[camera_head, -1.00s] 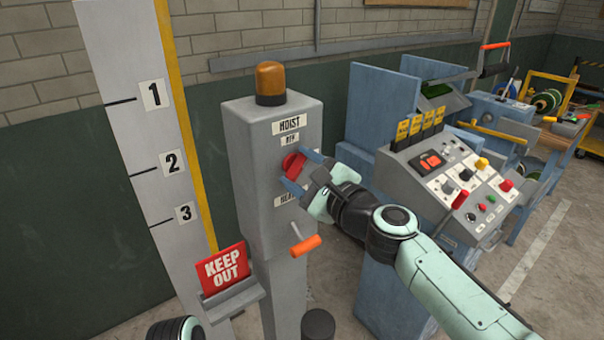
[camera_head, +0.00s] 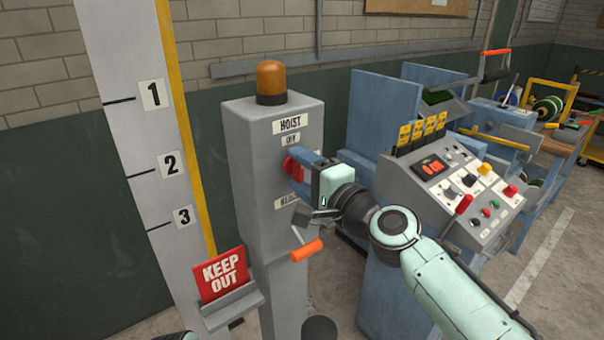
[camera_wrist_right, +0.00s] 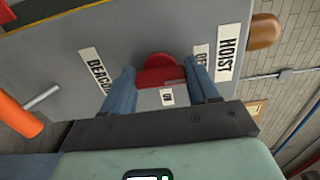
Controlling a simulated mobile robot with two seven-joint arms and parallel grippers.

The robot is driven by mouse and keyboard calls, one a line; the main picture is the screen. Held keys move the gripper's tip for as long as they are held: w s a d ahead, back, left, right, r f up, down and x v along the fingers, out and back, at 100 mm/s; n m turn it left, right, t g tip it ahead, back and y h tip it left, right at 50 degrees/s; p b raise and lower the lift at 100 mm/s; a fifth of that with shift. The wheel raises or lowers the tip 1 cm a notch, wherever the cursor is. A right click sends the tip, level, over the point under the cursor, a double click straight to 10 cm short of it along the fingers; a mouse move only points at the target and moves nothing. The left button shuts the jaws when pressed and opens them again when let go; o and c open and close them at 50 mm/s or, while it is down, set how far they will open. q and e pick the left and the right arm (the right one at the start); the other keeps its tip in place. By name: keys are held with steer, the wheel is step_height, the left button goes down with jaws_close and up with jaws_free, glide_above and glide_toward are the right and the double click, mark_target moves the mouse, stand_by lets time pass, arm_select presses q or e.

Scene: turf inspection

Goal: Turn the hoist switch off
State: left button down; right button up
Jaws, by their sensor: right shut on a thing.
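The grey hoist post (camera_head: 245,180) carries a HOIST label (camera_head: 289,124), with an OFF label (camera_head: 290,141) under it. Below that is the red switch knob (camera_head: 292,168), partly hidden by my gripper. My right gripper (camera_head: 296,172) is shut on this knob. In the right wrist view, the red knob (camera_wrist_right: 160,68) sits between the two blue fingers of my right gripper (camera_wrist_right: 162,88). A BEACON label (camera_wrist_right: 95,68) lies on the opposite side of the knob from the OFF label (camera_wrist_right: 202,60). My left gripper is not in view.
An orange-handled lever (camera_head: 306,250) sticks out below the knob. An amber beacon (camera_head: 271,82) tops the post. A red KEEP OUT sign (camera_head: 222,274) stands in a holder at left. A control console (camera_head: 455,185) with several knobs stands close at right.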

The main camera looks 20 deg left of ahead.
stand_by(0.5)
steer(key=o, duration=1.1)
steer(key=shift+c, duration=0.2)
arm_select(q)
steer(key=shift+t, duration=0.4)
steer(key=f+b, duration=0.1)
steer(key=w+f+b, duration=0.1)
steer(key=b, duration=0.1)
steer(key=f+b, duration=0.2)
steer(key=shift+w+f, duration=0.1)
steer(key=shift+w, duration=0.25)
arm_select(e)
steer(key=v, duration=1.3)
steer(key=shift+s+d, duration=0.15)
